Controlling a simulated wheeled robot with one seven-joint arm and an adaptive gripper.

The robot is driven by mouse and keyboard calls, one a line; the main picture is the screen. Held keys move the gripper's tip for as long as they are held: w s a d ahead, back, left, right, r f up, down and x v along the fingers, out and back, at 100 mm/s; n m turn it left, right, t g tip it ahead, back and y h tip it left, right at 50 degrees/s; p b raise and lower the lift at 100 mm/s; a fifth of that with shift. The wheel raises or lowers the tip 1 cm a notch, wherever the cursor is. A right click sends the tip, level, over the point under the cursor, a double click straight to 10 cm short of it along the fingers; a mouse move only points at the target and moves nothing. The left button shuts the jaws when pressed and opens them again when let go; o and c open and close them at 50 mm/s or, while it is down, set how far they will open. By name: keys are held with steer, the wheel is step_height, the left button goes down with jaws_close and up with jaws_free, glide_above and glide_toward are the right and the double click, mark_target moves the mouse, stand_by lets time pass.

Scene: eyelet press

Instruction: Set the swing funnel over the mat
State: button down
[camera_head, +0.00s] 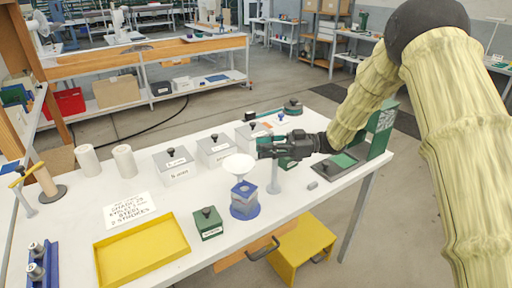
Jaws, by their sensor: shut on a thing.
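My gripper (262,150) reaches in from the right at the funnel's right edge. It is shut on the funnel's side, and its black fingers hide the exact grip. What lies right under the dish is partly hidden.
Grey lidded boxes (174,165) stand in a row behind the funnel. A small green box (208,223) and a yellow tray (142,251) lie at the front left. A green upright panel (381,130) stands behind the mat.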

steer(key=shift+s+d+n+g+h, duration=0.15)
steer(key=shift+n+g, duration=0.35)
steer(key=shift+g, duration=0.25)
steer(key=shift+s+n+g+h, duration=0.15)
steer(key=shift+n+g, duration=0.35)
steer(key=shift+g, duration=0.25)
steer(key=c, duration=1.2)
jaws_free()
steer(key=shift+d, duration=0.1)
steer(key=v, duration=1.2)
steer(key=shift+w, duration=0.15)
